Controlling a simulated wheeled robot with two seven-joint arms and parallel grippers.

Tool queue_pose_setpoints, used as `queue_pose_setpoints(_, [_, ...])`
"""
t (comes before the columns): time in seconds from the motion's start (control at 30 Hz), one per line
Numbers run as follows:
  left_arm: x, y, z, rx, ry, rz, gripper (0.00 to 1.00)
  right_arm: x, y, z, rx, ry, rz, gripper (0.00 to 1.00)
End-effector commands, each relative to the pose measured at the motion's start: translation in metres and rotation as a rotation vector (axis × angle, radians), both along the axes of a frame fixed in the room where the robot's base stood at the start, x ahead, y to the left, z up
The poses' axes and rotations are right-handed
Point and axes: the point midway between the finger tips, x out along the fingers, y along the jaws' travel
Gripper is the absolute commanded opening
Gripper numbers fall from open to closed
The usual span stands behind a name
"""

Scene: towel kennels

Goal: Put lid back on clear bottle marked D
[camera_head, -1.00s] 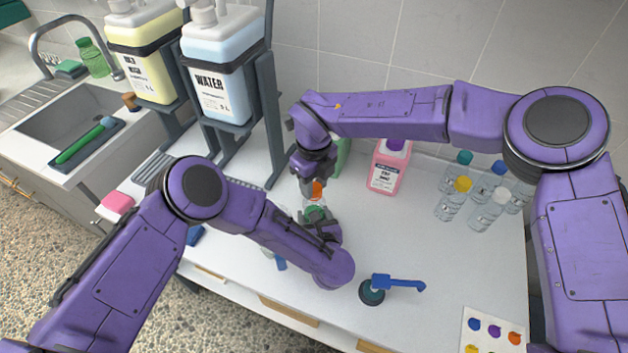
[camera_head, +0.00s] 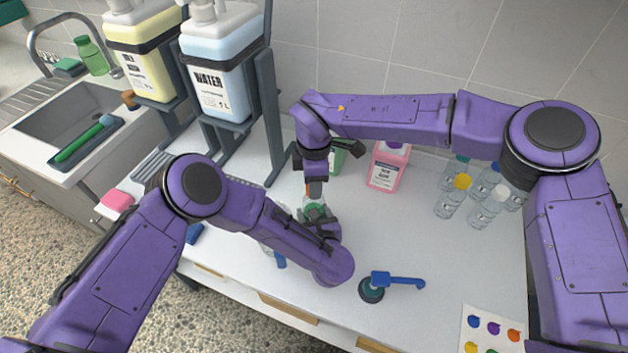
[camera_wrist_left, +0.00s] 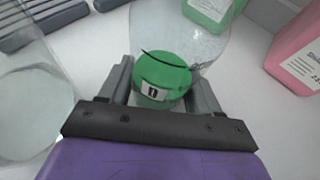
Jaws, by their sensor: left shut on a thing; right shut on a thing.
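A clear bottle (camera_wrist_left: 205,50) shows in the left wrist view with a green part (camera_wrist_left: 160,72) marked D between the jaws of my left gripper (camera_wrist_left: 158,88). In the head view my left gripper (camera_head: 318,218) is shut on this bottle, and its green part (camera_head: 313,208) shows beside the fingers. My right gripper (camera_head: 315,190) points down right above it, shut on a small orange lid (camera_head: 308,188). The lid is mostly hidden by the fingers. I cannot tell whether lid and bottle neck touch.
Several lidded clear bottles (camera_head: 450,203) stand at the right. A pink jug (camera_head: 386,170) and a green container (camera_head: 338,160) are behind. A blue-handled tool (camera_head: 400,282) lies in front. The middle-right counter (camera_head: 400,235) is clear.

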Motion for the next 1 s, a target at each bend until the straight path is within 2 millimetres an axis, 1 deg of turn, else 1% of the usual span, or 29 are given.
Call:
queue_pose_setpoints(0.03, [-0.0004, -0.0001, -0.0003, 0.0, 0.001, 0.0, 0.0, 0.0004, -0.0003, -0.0001, 0.001, -0.001, -0.143, 0.1])
queue_pose_setpoints(0.1, [-0.0005, -0.0001, -0.0002, 0.0, 0.001, 0.0, 0.0, 0.0, -0.0002, -0.0004, 0.0, 0.001, -0.355, 0.1])
queue_pose_setpoints(0.2, [-0.0005, -0.0001, -0.0002, 0.0, 0.001, 0.0, 0.0, 0.0, -0.0003, -0.0001, -0.001, 0.001, -0.608, 0.1])
queue_pose_setpoints(0.3, [-0.0005, -0.0001, -0.0003, 0.0, 0.001, 0.0, 0.0, 0.0, -0.0004, -0.0003, 0.0, 0.002, -0.778, 0.1])
queue_pose_setpoints(0.43, [-0.0006, 0.0, -0.0003, 0.0, 0.001, 0.0, 0.0, 0.0001, -0.0005, -0.0003, 0.0, 0.001, -0.872, 0.1])
queue_pose_setpoints(0.7, [-0.0006, 0.0001, -0.0004, 0.0, 0.001, 0.0, 0.0, 0.0001, -0.0005, -0.0002, 0.0, 0.0, -0.879, 0.1])
queue_pose_setpoints(0.73, [-0.0006, 0.0001, -0.0004, 0.0, 0.001, 0.0, 0.0, 0.0002, -0.0005, -0.0002, 0.0, 0.0, -0.879, 0.47])
queue_pose_setpoints(0.77, [-0.0006, 0.0001, -0.0004, 0.0, 0.001, 0.0, 0.0, 0.0002, -0.0005, -0.0002, 0.0, 0.0, -0.879, 0.57])
queue_pose_setpoints(0.8, [-0.0005, 0.0001, -0.0004, 0.0, 0.001, 0.0, 0.0, 0.0001, -0.0005, -0.0002, -0.001, 0.001, -0.878, 0.63])
queue_pose_setpoints(1.0, [-0.0005, 0.0001, -0.0004, 0.0, 0.001, 0.0, 0.0, -0.0003, -0.0002, -0.0004, -0.001, 0.002, -0.877, 0.63])
